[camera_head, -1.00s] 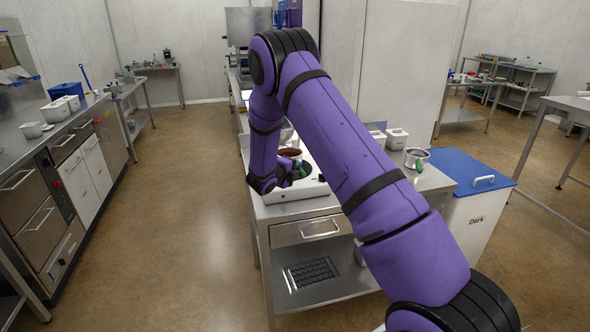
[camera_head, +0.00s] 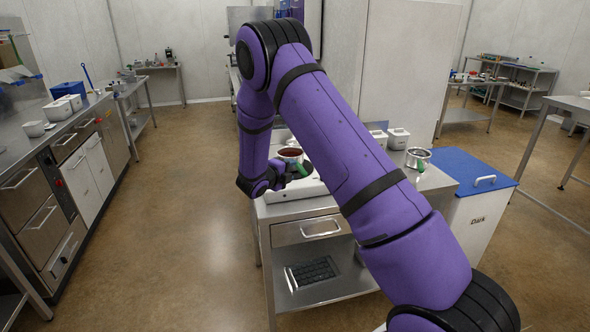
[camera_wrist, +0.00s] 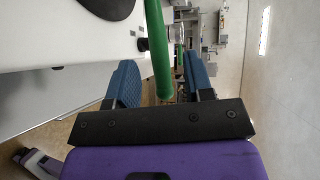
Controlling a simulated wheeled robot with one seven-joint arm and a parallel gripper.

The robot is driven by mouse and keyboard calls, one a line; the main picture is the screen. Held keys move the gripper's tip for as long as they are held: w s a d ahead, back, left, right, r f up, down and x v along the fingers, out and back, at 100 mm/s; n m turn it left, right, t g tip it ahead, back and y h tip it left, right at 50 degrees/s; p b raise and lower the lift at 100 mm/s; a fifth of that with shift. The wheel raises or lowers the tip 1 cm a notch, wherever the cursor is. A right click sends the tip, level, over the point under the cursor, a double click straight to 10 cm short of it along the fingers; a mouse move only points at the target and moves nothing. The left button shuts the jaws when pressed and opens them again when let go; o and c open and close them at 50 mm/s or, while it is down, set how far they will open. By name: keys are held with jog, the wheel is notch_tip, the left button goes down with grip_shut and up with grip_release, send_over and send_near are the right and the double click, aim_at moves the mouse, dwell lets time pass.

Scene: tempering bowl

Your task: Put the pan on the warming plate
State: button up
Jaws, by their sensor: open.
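A metal pan (camera_head: 290,154) with dark reddish-brown contents sits over the white warming plate (camera_head: 287,194) in the head view. Its green handle (camera_head: 302,170) points toward my gripper (camera_head: 284,181), which is partly hidden by my wrist. The wrist view shows a green handle (camera_wrist: 160,60) between the two blue fingers of my gripper (camera_wrist: 163,82), with gaps on both sides. The jaws are open. The white warming plate (camera_wrist: 70,30) and a dark disc (camera_wrist: 108,6) lie left of the fingers. The pan body is out of the wrist view.
A second metal pan (camera_head: 418,157) with a green handle stands on the steel table (camera_head: 429,181) at right, near white containers (camera_head: 398,138). A blue-lidded white bin (camera_head: 478,205) adjoins the table. My arm hides part of the tabletop. The floor at left is clear.

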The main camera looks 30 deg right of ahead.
jog(key=v, duration=0.7)
jog(key=s+d+r+m+g+y, duration=0.2)
jog(key=s+r+m+g+y, duration=0.35)
jog(key=s+r+m, duration=1.35)
jog(key=s+a+r+m+t+y, duration=0.1)
jog(key=s+a+r+m+y, duration=0.1)
jog(key=s+m, duration=0.5)
jog(key=s+a+r+m+t+y, duration=0.2)
jog(key=s+a+r+m+y, duration=0.1)
jog(key=s+m, duration=0.4)
jog(key=s+a+r+m+t+y, duration=0.1)
jog(key=s+a+r+m+y, duration=0.2)
jog(key=s+m, duration=0.4)
jog(key=shift+s+a+r+t, duration=0.35)
jog(key=shift+s+a, duration=0.25)
jog(key=shift+s, duration=0.15)
